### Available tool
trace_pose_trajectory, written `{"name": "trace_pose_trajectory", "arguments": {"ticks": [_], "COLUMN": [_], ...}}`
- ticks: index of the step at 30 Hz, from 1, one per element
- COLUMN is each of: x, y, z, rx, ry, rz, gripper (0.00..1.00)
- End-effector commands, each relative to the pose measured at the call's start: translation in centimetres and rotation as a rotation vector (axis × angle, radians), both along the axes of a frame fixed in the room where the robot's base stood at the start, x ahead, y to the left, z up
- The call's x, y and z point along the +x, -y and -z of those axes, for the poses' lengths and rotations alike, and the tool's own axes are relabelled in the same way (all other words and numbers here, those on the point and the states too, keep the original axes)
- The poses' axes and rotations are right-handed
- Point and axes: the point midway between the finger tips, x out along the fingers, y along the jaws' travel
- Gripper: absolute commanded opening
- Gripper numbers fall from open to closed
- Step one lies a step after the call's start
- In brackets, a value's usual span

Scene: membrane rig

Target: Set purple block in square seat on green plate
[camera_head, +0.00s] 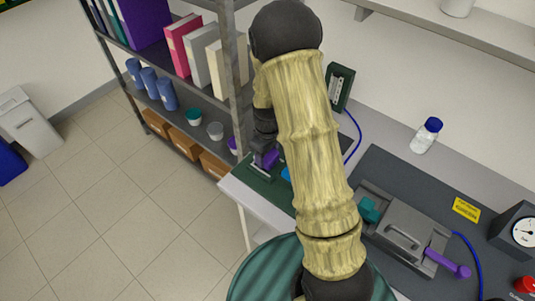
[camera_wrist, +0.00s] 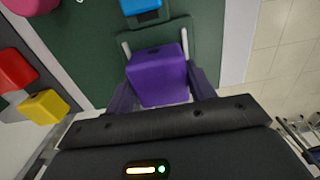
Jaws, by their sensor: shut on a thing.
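The purple block (camera_wrist: 158,76) is between the two fingers of my gripper (camera_wrist: 160,88) in the wrist view, with a finger against each side. In the head view the purple block (camera_head: 269,158) shows small at my gripper (camera_head: 262,163), over the dark green plate (camera_head: 262,186). The green plate (camera_wrist: 85,45) also spreads under the block in the wrist view. Pale posts show on both sides of the block there. The block hides what is beneath it, so I cannot tell whether it rests in the square seat.
A blue block (camera_wrist: 141,6) is just beyond the purple one. Red (camera_wrist: 15,70), yellow (camera_wrist: 44,106) and pink (camera_wrist: 30,4) pieces are at the left. The table's edge and floor (camera_wrist: 285,50) are at the right. A shelf rack (camera_head: 232,75) stands close by the arm.

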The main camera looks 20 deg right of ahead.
Motion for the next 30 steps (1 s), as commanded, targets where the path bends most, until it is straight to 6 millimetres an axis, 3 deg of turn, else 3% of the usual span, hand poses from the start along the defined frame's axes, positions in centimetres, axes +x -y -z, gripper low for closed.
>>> {"name": "trace_pose_trajectory", "arguments": {"ticks": [13, 14, 17, 30], "x": [0.02, 0.01, 0.0, 0.07], "y": [0.01, 0.02, 0.01, -0.02], "z": [1.09, 1.1, 1.01, 0.34], "rx": [0.0, 0.0, 0.0, 0.0], "ry": [0.001, 0.001, 0.001, 0.004], "rz": [0.001, 0.001, 0.0, 0.0], "gripper": [0.23, 0.56, 0.76, 0.76]}}
